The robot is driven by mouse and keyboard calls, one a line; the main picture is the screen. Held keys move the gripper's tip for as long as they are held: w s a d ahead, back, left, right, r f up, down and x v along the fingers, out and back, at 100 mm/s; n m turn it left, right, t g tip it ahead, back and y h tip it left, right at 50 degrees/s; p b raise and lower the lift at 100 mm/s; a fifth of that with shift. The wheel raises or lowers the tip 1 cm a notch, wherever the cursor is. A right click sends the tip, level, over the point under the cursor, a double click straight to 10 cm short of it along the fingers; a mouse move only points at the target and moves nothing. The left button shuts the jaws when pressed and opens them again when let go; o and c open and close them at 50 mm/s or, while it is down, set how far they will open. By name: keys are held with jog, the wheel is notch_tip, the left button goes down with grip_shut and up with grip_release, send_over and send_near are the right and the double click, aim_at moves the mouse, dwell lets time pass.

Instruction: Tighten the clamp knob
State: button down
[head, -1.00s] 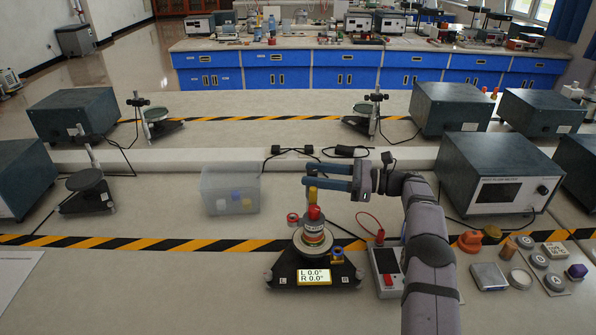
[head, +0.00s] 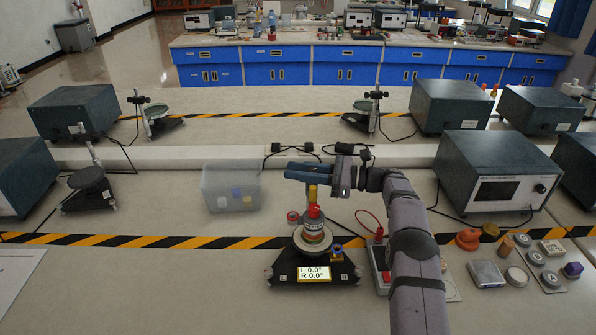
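A black-based instrument (head: 345,274) stands at the front middle, with a display reading L 0.0° and R 0.0°. On it sit a round stack with a red top (head: 314,211) and a yellow post (head: 312,192). A small blue and yellow part (head: 337,253) is at its right and a red ring (head: 293,217) at its left. I cannot tell which part is the clamp knob. My gripper (head: 290,171) has blue fingers that point left, above and across the top of the yellow post. The fingers overlap in this view, so their gap is hidden; contact with the post is unclear.
A clear plastic bin (head: 230,190) with small blocks stands to the left. A red and grey box (head: 379,264) with a red lead is right of the instrument, partly behind my arm. Several loose parts lie farther right.

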jog(key=c, duration=2.5)
grip_release()
jog(key=shift+w+r+m+t+p, duration=0.2)
jog(key=shift+r+m+t+p, duration=0.15)
jog(key=shift+t, duration=0.25)
jog(key=shift+c, duration=0.2)
jog(key=shift+f+m+t, duration=0.1)
jog(key=shift+m+t, duration=0.15)
jog(key=shift+t, duration=0.05)
jog(key=shift+w+d+m+t+h, duration=0.1)
jog(key=shift+w+m+t+h, duration=0.05)
jog(key=shift+m+t+h, duration=0.2)
jog(key=shift+w+d+m+t+h+b, duration=0.1)
jog(key=shift+w+m+t+h+b, duration=0.1)
jog(key=shift+m+t+h, duration=0.65)
jog(key=shift+w+d+m+t+h+b, duration=0.15)
jog(key=shift+m+t, duration=0.25)
jog(key=shift+t, duration=0.8)
jog(key=shift+f, duration=0.1)
jog(key=o, duration=1.1)
jog(key=shift+c, duration=0.2)
jog(key=shift+f, duration=0.15)
jog(key=shift+a+f+g, duration=0.1)
jog(key=shift+f+g, duration=0.05)
jog(key=shift+g, duration=0.15)
